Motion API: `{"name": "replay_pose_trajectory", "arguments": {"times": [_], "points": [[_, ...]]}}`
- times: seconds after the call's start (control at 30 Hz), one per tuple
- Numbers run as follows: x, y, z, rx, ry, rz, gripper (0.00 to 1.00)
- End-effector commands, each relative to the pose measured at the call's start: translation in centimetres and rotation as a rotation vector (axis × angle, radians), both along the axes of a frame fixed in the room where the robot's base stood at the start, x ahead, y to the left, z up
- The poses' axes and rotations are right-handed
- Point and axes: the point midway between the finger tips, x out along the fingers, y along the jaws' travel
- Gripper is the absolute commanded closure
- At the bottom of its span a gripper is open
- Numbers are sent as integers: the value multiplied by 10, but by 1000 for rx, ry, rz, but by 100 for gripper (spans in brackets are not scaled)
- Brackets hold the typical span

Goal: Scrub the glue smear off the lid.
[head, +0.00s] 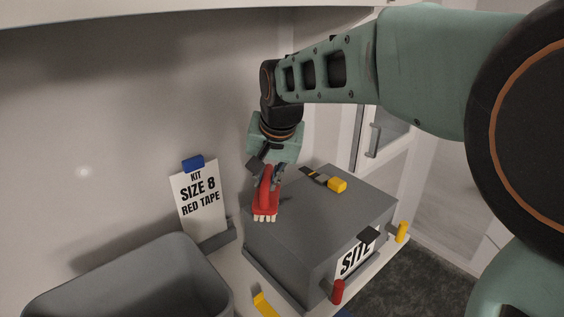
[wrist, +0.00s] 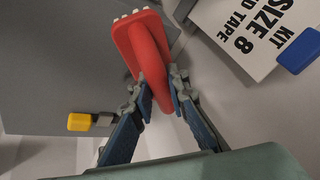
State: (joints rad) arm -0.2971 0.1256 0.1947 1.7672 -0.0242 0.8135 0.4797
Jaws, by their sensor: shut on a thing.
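My gripper (head: 268,168) is shut on the handle of a red brush (head: 266,196) with pale bristles. The brush hangs bristles down by the left part of the grey box lid (head: 310,215); I cannot tell whether the bristles touch it. In the wrist view, both fingers of my gripper (wrist: 161,80) close around the handle of the red brush (wrist: 140,42), with the grey lid (wrist: 60,60) behind. I cannot make out the glue smear in either view; the brush and gripper cover part of the lid.
A yellow-and-dark object (head: 337,185) lies on the lid's far side. A sign reading "KIT SIZE 8 RED TAPE" (head: 200,203) stands left of the box, with an open grey bin (head: 190,255) in front.

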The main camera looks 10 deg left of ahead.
Motion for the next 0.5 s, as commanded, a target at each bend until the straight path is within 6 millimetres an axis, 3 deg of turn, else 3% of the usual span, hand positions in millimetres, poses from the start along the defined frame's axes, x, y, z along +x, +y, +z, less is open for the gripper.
{"name": "replay_pose_trajectory", "arguments": {"times": [0.5], "points": [[0,0,-11,0,0,0,100]]}}
